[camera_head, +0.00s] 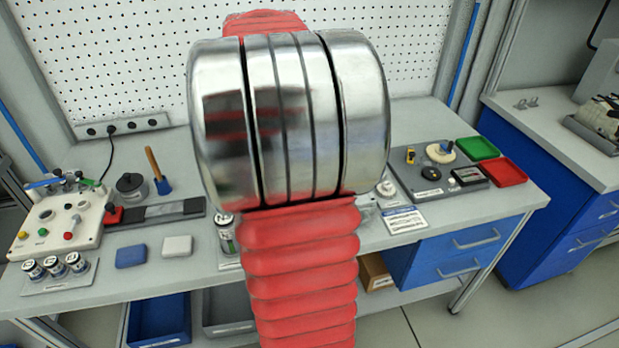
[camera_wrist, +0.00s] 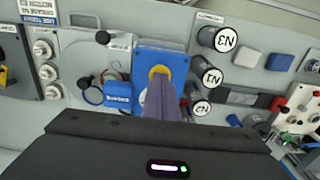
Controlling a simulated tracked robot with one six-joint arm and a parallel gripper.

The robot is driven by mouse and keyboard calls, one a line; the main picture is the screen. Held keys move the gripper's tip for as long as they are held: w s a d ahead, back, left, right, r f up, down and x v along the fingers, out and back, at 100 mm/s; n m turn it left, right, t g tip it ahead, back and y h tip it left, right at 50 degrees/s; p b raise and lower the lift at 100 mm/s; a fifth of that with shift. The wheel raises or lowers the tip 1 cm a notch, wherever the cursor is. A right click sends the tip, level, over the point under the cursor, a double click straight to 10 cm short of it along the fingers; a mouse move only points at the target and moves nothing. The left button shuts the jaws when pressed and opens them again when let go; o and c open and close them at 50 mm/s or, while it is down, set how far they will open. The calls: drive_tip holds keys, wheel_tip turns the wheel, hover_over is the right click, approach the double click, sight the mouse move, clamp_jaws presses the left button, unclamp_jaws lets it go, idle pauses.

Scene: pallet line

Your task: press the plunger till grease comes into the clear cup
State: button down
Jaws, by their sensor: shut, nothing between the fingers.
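My gripper (camera_wrist: 162,88) points down in the wrist view, its fingers shut together with nothing between them. The fingertips overlap a yellow round part (camera_wrist: 158,72) on a blue block (camera_wrist: 170,58), which may be the plunger. I cannot tell whether they touch it. My fingers hide the lower part of that block. I cannot make out the clear cup or any grease in either view. In the head view my own arm covers the middle of the bench, and the gripper does not show.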

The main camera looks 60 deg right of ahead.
drive_tip(key=shift+f, duration=1.15)
drive_tip(key=shift+r, duration=3.25)
